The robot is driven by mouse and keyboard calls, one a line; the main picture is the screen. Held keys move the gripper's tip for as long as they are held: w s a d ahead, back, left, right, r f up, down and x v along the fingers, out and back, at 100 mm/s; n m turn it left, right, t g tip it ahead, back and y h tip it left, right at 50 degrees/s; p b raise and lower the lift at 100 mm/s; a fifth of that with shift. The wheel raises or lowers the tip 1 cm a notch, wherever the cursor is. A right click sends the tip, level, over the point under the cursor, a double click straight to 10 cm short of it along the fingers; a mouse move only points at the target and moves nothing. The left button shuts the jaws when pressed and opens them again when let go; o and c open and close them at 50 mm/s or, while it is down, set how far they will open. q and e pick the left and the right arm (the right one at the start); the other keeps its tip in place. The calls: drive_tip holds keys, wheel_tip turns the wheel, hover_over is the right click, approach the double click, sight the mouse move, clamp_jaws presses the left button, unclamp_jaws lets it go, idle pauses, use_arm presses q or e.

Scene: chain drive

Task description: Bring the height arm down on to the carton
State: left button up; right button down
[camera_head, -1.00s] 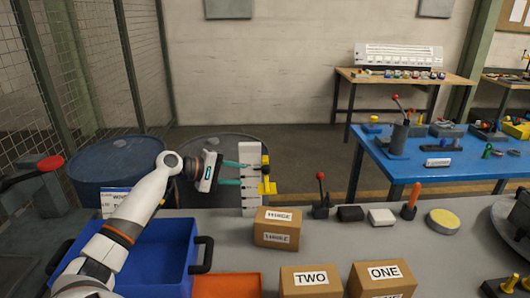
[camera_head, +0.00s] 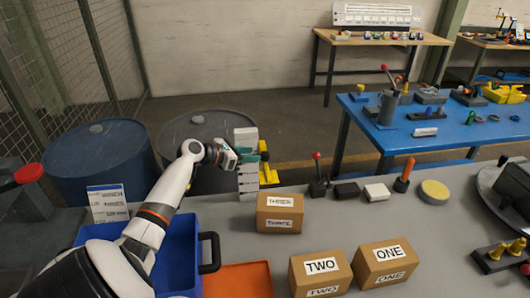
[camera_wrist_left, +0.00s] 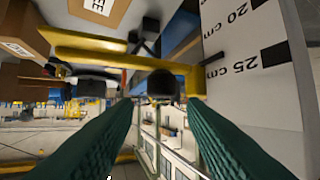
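The height gauge is a white post (camera_head: 247,183) with black scale marks, standing at the far edge of the grey table. Its yellow height arm (camera_head: 269,176) sits partway up the post; the arm also shows in the left wrist view (camera_wrist_left: 110,52), with the 20 and 25 cm marks beside it. My left gripper (camera_head: 252,153) is at the post. Its green fingers are apart, and a black knob (camera_wrist_left: 163,84) shows between and beyond the tips; contact cannot be told. The carton labelled THREE (camera_head: 280,213) stands in front of the post, apart from the arm. My right gripper is out of view.
Cartons TWO (camera_head: 320,272) and ONE (camera_head: 382,264) stand nearer the front. A blue bin (camera_head: 180,250) and an orange tray (camera_head: 240,280) lie at the left. A lever (camera_head: 318,172), dark and white blocks and a yellow disc (camera_head: 434,191) line the back right.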

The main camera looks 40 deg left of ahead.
sight(263, 154)
use_arm(q)
drive_tip(key=x, duration=0.6)
drive_tip(key=shift+w+f, duration=0.2)
drive_tip(key=shift+w, duration=0.15)
